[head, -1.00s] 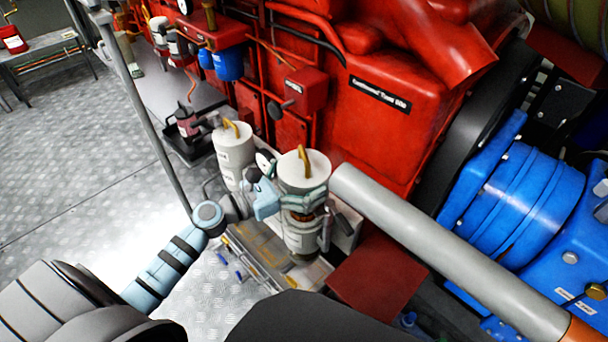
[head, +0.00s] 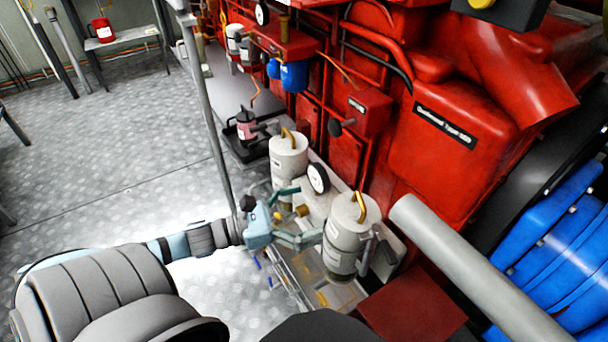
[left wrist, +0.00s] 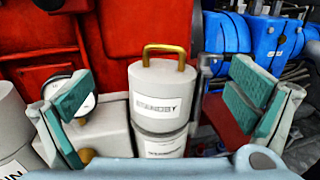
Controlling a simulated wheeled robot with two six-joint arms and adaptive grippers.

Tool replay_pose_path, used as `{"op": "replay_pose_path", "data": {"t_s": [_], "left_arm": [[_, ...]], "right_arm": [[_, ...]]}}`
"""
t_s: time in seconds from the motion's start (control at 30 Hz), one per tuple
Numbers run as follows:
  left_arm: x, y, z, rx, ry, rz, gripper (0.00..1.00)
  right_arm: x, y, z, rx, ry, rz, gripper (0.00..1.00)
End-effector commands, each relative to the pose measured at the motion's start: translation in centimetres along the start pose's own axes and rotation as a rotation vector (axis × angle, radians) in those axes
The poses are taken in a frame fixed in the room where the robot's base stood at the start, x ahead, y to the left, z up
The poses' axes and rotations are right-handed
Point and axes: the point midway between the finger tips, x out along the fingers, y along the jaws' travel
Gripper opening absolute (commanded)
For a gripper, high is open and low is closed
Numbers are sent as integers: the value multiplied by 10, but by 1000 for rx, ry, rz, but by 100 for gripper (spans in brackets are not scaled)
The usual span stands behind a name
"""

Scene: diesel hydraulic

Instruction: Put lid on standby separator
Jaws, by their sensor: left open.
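The standby separator (head: 343,262) stands at the near end of the pair. Its pale cylindrical lid (head: 352,222), with a yellow handle, sits upright on top. In the left wrist view the lid (left wrist: 160,100) reads STANDBY, and the labelled body (left wrist: 160,145) shows directly below it, with no clear gap. My left gripper (head: 305,215) is open and empty, to the left of the lid. In the wrist view its teal fingers stand wide on either side of the lid, apart from it. My right gripper is not in view.
A second separator (head: 288,160) with a yellow-handled lid stands just behind, with a round gauge (head: 318,178) between. A thick grey pipe (head: 470,265) runs close on the right. A grey post (head: 208,100) rises to the left. The floor (head: 120,160) at left is clear.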

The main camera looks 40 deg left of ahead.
Motion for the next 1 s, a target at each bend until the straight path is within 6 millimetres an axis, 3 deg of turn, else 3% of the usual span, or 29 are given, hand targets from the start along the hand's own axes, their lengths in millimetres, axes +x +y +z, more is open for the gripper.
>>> {"op": "replay_pose_path", "data": {"t_s": [0.37,0.57,0.67,0.77,0.83,0.93,1.0], "left_arm": [[-6,1,1,0,-2,6,100],[-10,13,-13,-76,21,53,73],[-20,38,-48,-271,66,171,57],[-45,68,-108,-596,109,371,41],[-70,81,-159,-869,116,543,30],[-110,80,-233,-1258,84,800,14],[-138,66,-283,-1516,33,987,2]], "right_arm": [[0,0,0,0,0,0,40],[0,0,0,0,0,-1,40],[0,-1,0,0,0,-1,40],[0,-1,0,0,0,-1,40],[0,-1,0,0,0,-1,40],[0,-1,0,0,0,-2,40],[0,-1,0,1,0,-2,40]]}}
